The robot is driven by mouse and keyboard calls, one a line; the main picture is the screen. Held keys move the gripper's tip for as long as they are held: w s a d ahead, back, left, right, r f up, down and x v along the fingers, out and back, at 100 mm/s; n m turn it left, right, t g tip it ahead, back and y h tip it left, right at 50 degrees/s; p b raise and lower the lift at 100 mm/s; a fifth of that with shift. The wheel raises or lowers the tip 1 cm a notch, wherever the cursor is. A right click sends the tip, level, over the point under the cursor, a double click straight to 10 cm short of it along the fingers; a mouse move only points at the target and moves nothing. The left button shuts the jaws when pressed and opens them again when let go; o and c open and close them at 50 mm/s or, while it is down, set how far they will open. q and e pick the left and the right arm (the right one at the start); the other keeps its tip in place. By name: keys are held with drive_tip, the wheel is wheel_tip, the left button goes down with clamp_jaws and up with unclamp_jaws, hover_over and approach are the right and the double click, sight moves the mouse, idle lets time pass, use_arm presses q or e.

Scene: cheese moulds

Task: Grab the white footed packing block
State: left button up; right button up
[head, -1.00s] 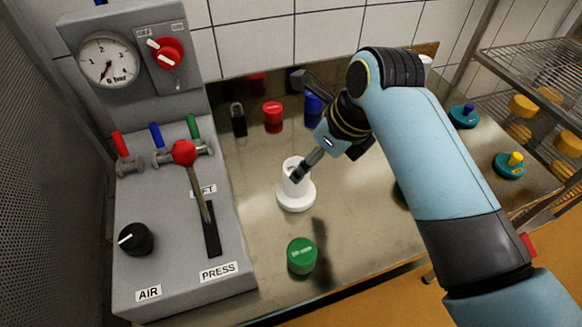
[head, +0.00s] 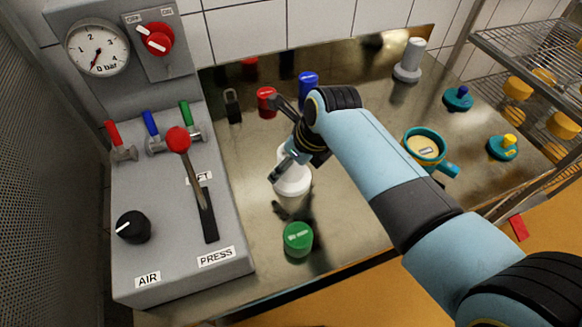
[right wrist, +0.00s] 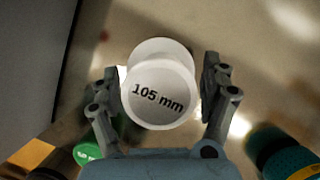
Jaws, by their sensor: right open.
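The white footed packing block (head: 294,186) stands upright on the metal bench in the head view, partly hidden by my right gripper. In the right wrist view the block (right wrist: 160,85) shows its round top, marked "105 mm", between the two fingers. My right gripper (head: 284,168) is at the block in the head view. In the right wrist view the right gripper (right wrist: 166,90) is open, with a finger on each side of the block; a gap shows at the right finger, and contact at the left is unclear. My left gripper is in no view.
A green-topped weight (head: 298,240) stands just in front of the block. The press console (head: 180,250) is to the left. Behind stand a padlock (head: 232,108), a red weight (head: 266,100) and a blue one (head: 308,84). Right are a teal mould (head: 424,146) and a grey footed block (head: 410,62).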

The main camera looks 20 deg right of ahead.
drive_tip(key=c, duration=1.5)
drive_tip(key=shift+r, duration=0.1)
drive_tip(key=shift+c, duration=0.4)
drive_tip(key=shift+r, duration=0.1)
